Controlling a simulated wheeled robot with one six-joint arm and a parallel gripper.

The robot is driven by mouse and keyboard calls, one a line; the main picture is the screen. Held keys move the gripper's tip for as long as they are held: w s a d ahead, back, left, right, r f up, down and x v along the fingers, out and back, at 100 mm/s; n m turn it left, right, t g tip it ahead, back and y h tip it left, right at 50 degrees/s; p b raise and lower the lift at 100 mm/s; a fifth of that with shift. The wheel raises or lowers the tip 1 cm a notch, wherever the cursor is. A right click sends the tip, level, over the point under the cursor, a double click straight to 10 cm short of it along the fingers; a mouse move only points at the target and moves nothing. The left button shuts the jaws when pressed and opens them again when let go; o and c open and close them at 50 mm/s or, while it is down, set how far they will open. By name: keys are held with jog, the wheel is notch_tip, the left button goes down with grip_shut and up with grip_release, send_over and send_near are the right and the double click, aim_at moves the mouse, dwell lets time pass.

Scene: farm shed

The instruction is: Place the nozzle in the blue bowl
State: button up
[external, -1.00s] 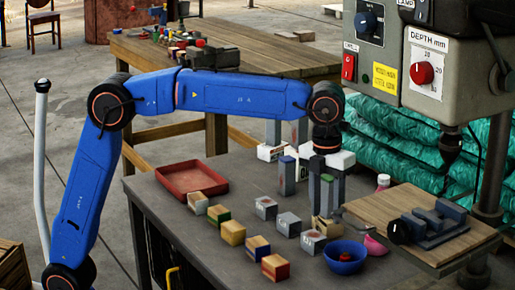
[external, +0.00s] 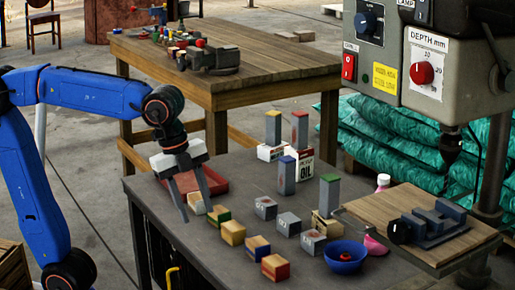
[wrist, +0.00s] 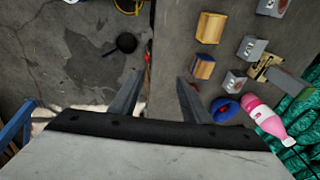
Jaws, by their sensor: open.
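The blue bowl (external: 332,262) stands upright on the dark table near its front right, and it also shows in the wrist view (wrist: 217,103). A small red thing (external: 345,257) lies inside the bowl; it may be the nozzle, but it is too small to tell. My gripper (external: 196,214) is open and empty, fingers pointing down, at the table's left side well away from the bowl. In the wrist view my open fingers (wrist: 159,78) have nothing between them.
Several small blocks, such as a yellow one (external: 232,233), stand in rows on the table. A red tray (external: 222,183) is behind my gripper. Upright posts, a pink bottle (wrist: 266,115) and a drill press with a wooden plate (external: 378,211) stand at the right.

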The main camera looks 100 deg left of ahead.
jog(key=s+f+n+t, duration=0.1)
jog(key=s+f+n, duration=0.3)
jog(key=s, duration=0.5)
jog(key=s+d+f+n, duration=0.1)
jog(key=s+f+n, duration=0.4)
jog(key=s+f, duration=0.3)
jog(key=shift+s+d+f+n+t, duration=0.2)
jog(key=shift+s+f+n+t, duration=0.15)
jog(key=shift+s, duration=0.35)
